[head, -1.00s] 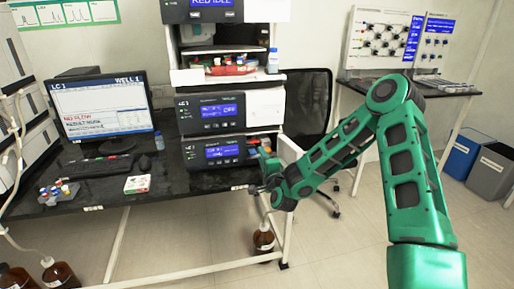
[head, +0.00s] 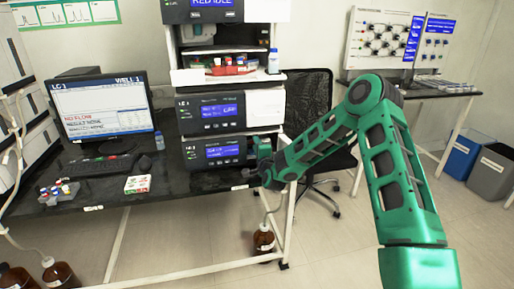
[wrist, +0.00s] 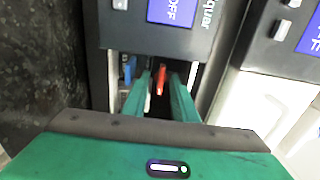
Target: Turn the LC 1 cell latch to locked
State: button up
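The LC 1 module (head: 210,112) is the upper of two dark-fronted units with blue screens, in the head view. The LC 2 module (head: 214,152) is below it. My gripper (head: 260,168) is at the right side of the lower unit, its fingertips hard to make out there. In the wrist view, my gripper (wrist: 161,88) has two green fingers apart, reaching into a narrow opening beside a dark front panel. A narrow red part (wrist: 162,79) shows between the fingers, with gaps visible; it may be a latch. I cannot tell whether a finger touches it.
A blue part (wrist: 129,70) lies left of the fingers in the opening. A second dark panel (wrist: 285,45) is at the right. The bench (head: 110,185) carries a monitor (head: 103,108) and a vial rack (head: 58,193). A black chair (head: 308,105) stands behind my arm.

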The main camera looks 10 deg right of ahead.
grip_shut()
jog(key=shift+d, duration=0.15)
jog(key=shift+n, duration=0.3)
jog(key=n, duration=1.7)
jog(key=shift+s+f, duration=0.1)
jog(key=shift+f, duration=0.15)
jog(key=shift+n, duration=0.3)
